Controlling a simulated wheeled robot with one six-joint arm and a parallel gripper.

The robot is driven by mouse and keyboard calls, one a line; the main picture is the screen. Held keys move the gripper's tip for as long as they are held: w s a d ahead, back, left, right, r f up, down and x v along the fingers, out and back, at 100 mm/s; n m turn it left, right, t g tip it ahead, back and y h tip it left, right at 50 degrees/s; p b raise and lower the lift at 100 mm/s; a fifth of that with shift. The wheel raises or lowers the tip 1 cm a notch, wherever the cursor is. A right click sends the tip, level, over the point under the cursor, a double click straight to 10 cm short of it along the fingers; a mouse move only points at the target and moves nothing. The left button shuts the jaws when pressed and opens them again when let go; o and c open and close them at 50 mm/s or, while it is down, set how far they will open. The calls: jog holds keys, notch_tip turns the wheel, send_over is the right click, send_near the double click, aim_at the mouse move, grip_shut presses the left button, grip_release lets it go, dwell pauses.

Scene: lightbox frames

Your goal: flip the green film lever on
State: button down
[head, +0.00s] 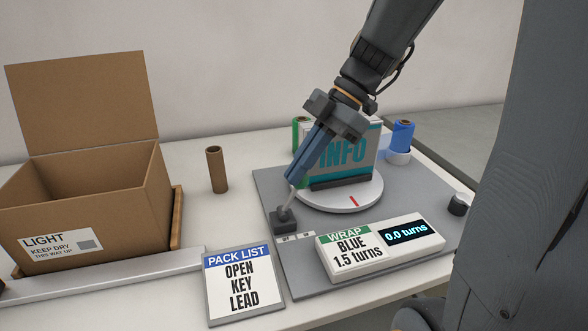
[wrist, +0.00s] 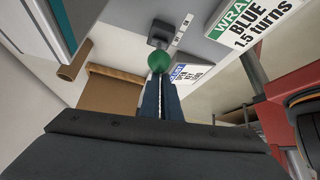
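The lever with a round green knob (wrist: 160,60) stands on a dark base (head: 284,219) at the front left of the grey wrapping station. In the head view its pale stem (head: 291,197) rises from the base and its knob is mostly hidden by my fingers. My gripper (head: 293,180) reaches down to the lever from the upper right. In the wrist view my fingers (wrist: 161,82) lie side by side with only a thin gap, and the knob is just beyond their tips. I cannot tell whether they touch it. A green film roll (head: 298,128) stands behind, partly hidden.
A turntable (head: 350,198) carries the INFO box (head: 352,155) close right of my fingers. A blue film roll (head: 401,136) stands behind. The wrap panel (head: 350,252) reads BLUE, 1.5 turns; its display shows 0.0 turns. A cardboard tube (head: 217,170) and open carton (head: 120,195) stand left.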

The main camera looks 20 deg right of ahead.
jog(key=shift+w+d, duration=0.15)
jog(key=shift+d, duration=0.15)
jog(key=shift+a+r, duration=0.15)
jog(key=v, duration=0.9)
jog(key=shift+s+a+r, duration=0.15)
jog(key=shift+s+a, duration=0.05)
jog(key=shift+s, duration=0.3)
dwell(0.4)
